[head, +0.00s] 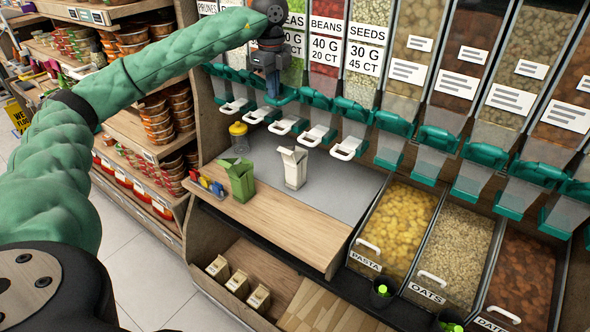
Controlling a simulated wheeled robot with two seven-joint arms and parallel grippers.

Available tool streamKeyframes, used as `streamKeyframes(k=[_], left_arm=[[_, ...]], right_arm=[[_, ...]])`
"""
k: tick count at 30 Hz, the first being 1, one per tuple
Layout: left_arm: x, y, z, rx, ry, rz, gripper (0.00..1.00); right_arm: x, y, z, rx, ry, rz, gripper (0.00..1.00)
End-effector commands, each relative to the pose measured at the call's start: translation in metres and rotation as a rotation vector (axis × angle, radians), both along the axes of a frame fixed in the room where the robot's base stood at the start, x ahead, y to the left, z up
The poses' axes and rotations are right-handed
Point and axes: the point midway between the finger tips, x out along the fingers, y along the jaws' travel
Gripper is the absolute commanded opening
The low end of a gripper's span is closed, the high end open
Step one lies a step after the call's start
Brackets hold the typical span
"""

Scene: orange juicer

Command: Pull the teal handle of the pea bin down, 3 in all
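The pea bin (293,48) stands in the row of wall dispensers, with its label partly hidden by my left arm. Its teal handle (284,97) is at the foot of the bin, above a white spout tray (285,127). My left gripper (273,88) points down right at this handle and covers part of it. Its fingertips are small and overlap the teal part, so I cannot tell whether they are open, shut or touching it. My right gripper is not in view.
Other teal-handled dispensers, such as beans (324,60) and seeds (366,65), flank the bin closely. On the counter (300,218) below stand a white carton (294,168), a green carton (239,180) and a yellow-lidded jar (238,138). Open food bins (395,232) lie to the right.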

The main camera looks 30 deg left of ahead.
Motion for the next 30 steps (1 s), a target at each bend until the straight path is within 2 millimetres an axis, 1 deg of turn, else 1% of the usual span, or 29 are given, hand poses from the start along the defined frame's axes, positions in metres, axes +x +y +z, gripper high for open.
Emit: streamKeyframes(k=[5,24,30], left_arm=[[0.002,0.0,0.007,0.0,0.001,0.0,0.0],[0.01,0.0,0.053,0.0,0.001,0.0,0.0],[0.012,-0.001,0.063,0.0,0.001,0.0,0.0]], right_arm=[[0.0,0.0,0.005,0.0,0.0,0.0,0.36],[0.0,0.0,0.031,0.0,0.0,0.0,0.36],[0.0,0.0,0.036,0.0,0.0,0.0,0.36]])
